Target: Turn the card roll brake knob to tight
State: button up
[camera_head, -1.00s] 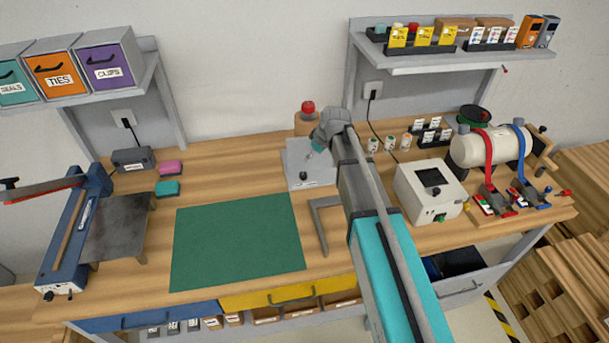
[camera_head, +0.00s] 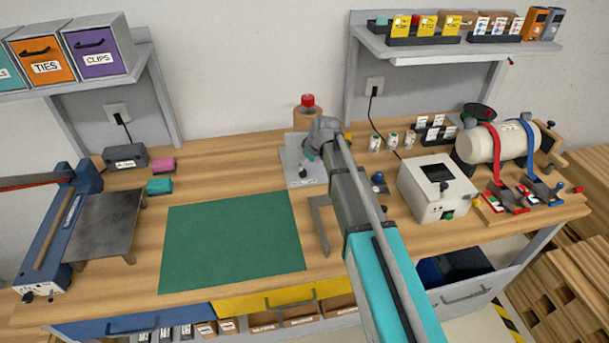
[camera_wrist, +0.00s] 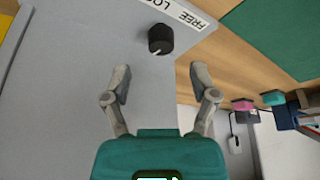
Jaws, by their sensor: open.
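A round black knob (camera_wrist: 160,39) with a white pointer line sits on a grey panel (camera_wrist: 80,60) in the wrist view. A white label with "FREE" and a cut-off second word lies beside it, inverted in this view. In the head view the knob (camera_head: 303,173) shows small and dark on the grey panel (camera_head: 291,165), in front of the brown roll (camera_head: 300,119) with a red top. My gripper (camera_wrist: 160,79) is open and empty. Its two fingers point towards the knob, one to each side of its line, and appear apart from it. In the head view my arm partly hides the panel.
A grey angled bracket (camera_head: 321,226) and a green mat (camera_head: 232,240) lie in front. A white box (camera_head: 432,202) and a white cylinder with straps (camera_head: 490,146) stand to the right. Pink and teal blocks (camera_head: 160,186) lie left. The mat is clear.

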aim_at(303, 170)
jog(key=shift+b+x, duration=1.7)
jog(key=shift+x, duration=0.45)
grip_shut()
jog(key=shift+d, duration=0.15)
